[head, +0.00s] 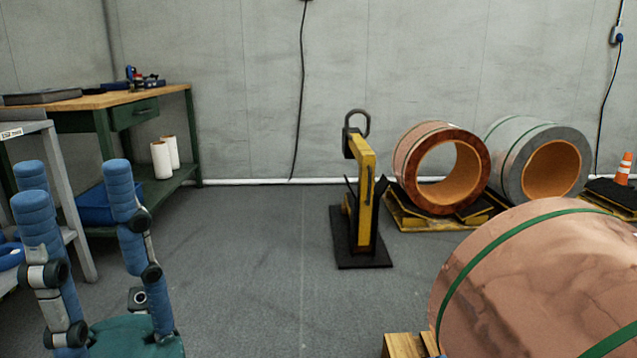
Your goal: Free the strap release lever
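A large copper foil coil (545,285) fills the lower right, cut off by the picture edge. A green strap (478,253) runs over its left end, and a second green strap (612,342) crosses the lower right corner. I cannot make out a strap release lever; the coil's lower side is out of view or hidden. My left gripper (78,180) is at the lower left, its blue-padded fingers pointing up and spread apart, with nothing between them. It is well apart from the coil.
Wooden blocks (408,345) lie by the near coil. A yellow lifting hook (362,200) stands mid-floor. Two more coils, copper (403,160) and grey (505,135), sit behind. A workbench (95,100) and grey cart (72,200) are left.

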